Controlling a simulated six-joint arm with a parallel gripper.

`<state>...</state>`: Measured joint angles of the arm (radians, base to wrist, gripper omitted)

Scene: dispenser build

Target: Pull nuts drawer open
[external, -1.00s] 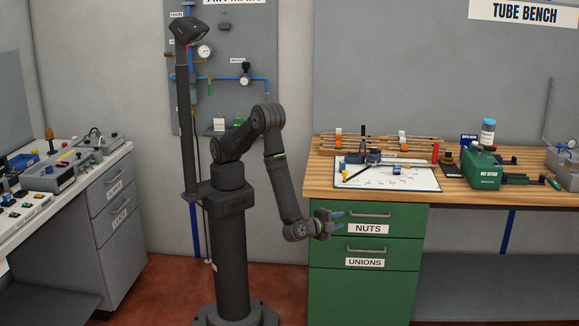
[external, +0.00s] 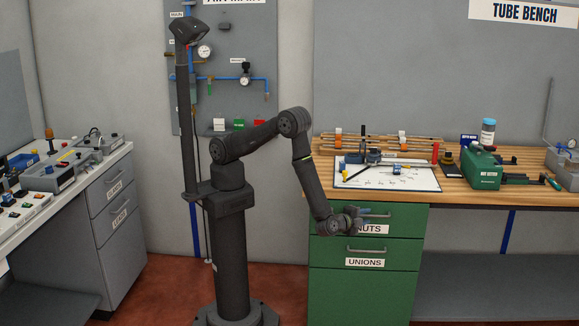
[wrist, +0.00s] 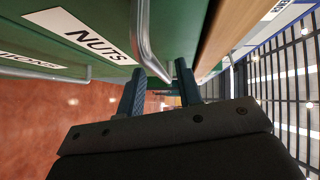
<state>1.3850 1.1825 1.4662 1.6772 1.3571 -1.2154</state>
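The nuts drawer (external: 412,222) is the upper green drawer under the wooden bench top, and its front looks flush with the cabinet. Its label, NUTS, shows in the wrist view (wrist: 82,36) and is partly covered by my gripper in the external view. The metal bar handle (wrist: 143,38) reaches down toward the gap between my fingertips. My gripper (wrist: 160,70) is open, with its two blue-grey fingers apart on either side of the handle's line. In the external view my gripper (external: 372,213) is at the handle; contact cannot be told.
The unions drawer (external: 404,252) with its own handle lies just below. The wooden bench top (external: 450,198) overhangs above, carrying a white board (external: 420,180) and a green nut setter (external: 484,170). The red floor in front of the cabinet is clear.

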